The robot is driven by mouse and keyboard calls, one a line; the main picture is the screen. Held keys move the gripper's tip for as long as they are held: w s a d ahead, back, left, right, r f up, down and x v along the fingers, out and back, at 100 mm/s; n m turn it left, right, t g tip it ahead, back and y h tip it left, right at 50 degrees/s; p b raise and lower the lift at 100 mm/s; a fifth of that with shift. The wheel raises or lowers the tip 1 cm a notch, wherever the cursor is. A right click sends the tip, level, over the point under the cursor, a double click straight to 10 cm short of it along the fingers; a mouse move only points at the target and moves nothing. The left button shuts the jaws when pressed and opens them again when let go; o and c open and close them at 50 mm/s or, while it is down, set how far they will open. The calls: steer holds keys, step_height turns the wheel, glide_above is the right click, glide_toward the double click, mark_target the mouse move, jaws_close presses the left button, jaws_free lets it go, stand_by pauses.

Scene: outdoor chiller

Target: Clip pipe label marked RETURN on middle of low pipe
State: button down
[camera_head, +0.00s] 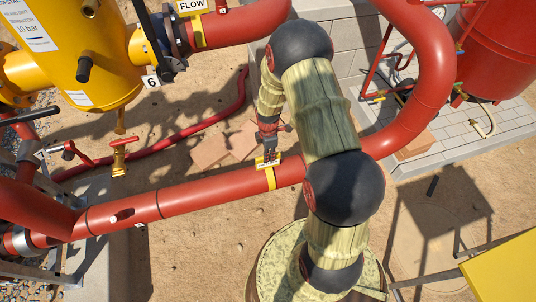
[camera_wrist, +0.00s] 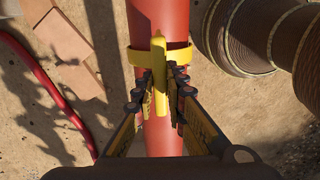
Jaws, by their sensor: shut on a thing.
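The low pipe (camera_head: 205,193) is a long red pipe running from lower left up to the right. It also shows in the wrist view (camera_wrist: 158,18). A yellow pipe label (camera_head: 267,161) with small dark lettering, too small to read surely, is at the pipe, right of the middle of its visible straight part. Its yellow band (camera_wrist: 143,57) lies across the pipe, with ends showing past both sides; whether it is fully seated I cannot tell. My gripper (camera_wrist: 158,92) is above the pipe, shut on the label's upright yellow tab (camera_wrist: 156,97). The pipe's underside is hidden.
A label marked FLOW (camera_head: 191,6) sits on the upper red pipe. A red hose (camera_head: 210,120) and flat paving slabs (camera_head: 225,146) lie on sand. My arm hides part of the pipe.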

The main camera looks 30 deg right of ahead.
steer(key=shift+f+b, duration=0.55)
steer(key=shift+f, duration=0.35)
steer(key=c, duration=1.7)
jaws_free()
steer(key=shift+c, duration=0.2)
steer(key=shift+o, duration=0.4)
steer(key=o, duration=0.4)
steer(key=shift+c, duration=0.2)
steer(key=shift+o, duration=0.2)
steer(key=shift+r, duration=0.1)
step_height(320, 180, up, 7)
steer(key=p, duration=0.5)
